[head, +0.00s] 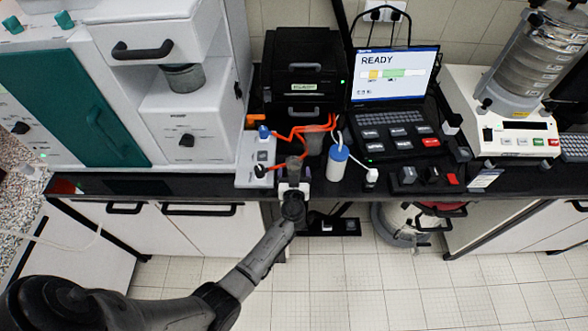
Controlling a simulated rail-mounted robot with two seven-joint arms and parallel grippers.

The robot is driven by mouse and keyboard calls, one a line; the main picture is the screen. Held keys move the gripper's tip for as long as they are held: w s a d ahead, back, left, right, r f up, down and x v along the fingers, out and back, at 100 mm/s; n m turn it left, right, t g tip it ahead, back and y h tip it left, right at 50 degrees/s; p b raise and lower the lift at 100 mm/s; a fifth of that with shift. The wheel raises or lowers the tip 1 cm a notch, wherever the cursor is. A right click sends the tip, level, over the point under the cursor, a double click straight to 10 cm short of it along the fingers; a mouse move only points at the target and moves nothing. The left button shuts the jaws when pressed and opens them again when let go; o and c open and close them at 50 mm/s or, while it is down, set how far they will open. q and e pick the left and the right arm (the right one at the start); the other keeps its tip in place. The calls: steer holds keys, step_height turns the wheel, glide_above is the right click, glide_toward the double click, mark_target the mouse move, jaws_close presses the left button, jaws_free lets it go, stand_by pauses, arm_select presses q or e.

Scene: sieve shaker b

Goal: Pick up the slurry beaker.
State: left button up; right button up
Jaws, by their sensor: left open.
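A small grey beaker-like cup (294,164) stands on the black bench near its front edge. A larger greyish, translucent beaker (314,142) stands just behind it to the right, among orange tubes. I cannot tell for certain which of the two is the slurry beaker. My left gripper (294,183) is open at the bench's front edge, directly in front of the smaller cup. Its fingertips are small and partly hidden by the wrist, so I cannot tell whether they touch the cup. My right gripper is out of view.
A white-and-blue bottle (338,160) stands close right of the beakers. A grey-white box with a blue knob (262,160) is close left. Behind are a black instrument (303,75) and a laptop showing READY (394,78). A sieve shaker (520,120) stands at right.

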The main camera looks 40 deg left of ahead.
arm_select(q)
steer(key=shift+c, duration=0.2)
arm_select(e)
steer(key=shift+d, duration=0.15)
arm_select(q)
steer(key=shift+c, duration=0.7)
steer(key=c, duration=0.8)
steer(key=shift+r, duration=0.1)
steer(key=shift+c, duration=0.2)
